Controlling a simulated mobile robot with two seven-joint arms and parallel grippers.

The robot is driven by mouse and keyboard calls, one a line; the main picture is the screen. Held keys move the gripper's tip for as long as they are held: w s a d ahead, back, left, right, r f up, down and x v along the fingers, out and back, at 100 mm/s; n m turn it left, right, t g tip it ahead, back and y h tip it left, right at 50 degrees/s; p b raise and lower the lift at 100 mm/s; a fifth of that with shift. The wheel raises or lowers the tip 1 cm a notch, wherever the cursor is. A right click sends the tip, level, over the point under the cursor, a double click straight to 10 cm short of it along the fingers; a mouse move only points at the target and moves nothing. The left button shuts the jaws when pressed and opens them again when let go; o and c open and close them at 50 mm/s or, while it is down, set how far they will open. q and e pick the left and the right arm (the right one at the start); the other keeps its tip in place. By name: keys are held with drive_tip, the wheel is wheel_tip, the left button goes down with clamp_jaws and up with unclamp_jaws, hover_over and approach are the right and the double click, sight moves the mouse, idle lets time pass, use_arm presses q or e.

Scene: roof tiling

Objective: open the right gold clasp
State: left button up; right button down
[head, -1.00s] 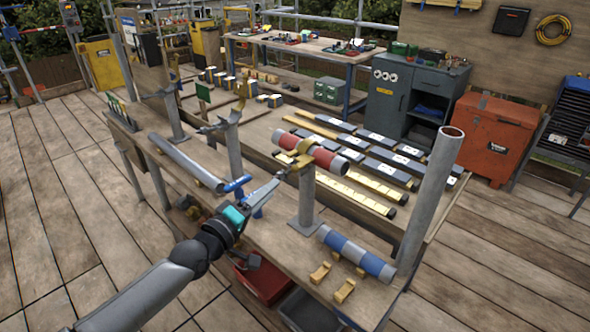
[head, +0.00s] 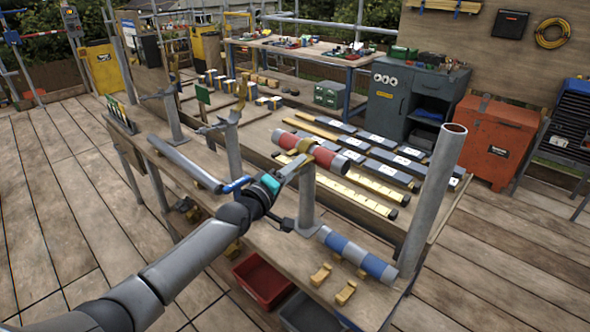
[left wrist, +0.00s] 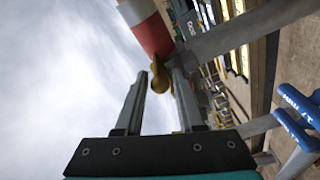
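The right gold clasp (head: 305,146) sits on top of the right grey post (head: 307,195), around the middle of a red and grey pipe (head: 325,157). In the left wrist view the clasp's gold end (left wrist: 158,76) shows near and between the two fingertips, with the red pipe (left wrist: 152,34) just beyond. My left gripper (head: 297,164) reaches the clasp from the front left. Its fingers (left wrist: 157,82) are apart; I cannot tell whether they touch the gold end. Another gold clasp (head: 240,92) stands upright on a post further left. My right gripper is not in view.
A blue and white pipe (head: 356,256) lies on the bench front, beside small gold blocks (head: 345,292). A tall grey tube (head: 435,200) stands at the bench's right end. A red bin (head: 262,279) is below.

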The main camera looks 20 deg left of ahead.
use_arm(q)
clamp_jaws()
idle(0.3)
idle(1.2)
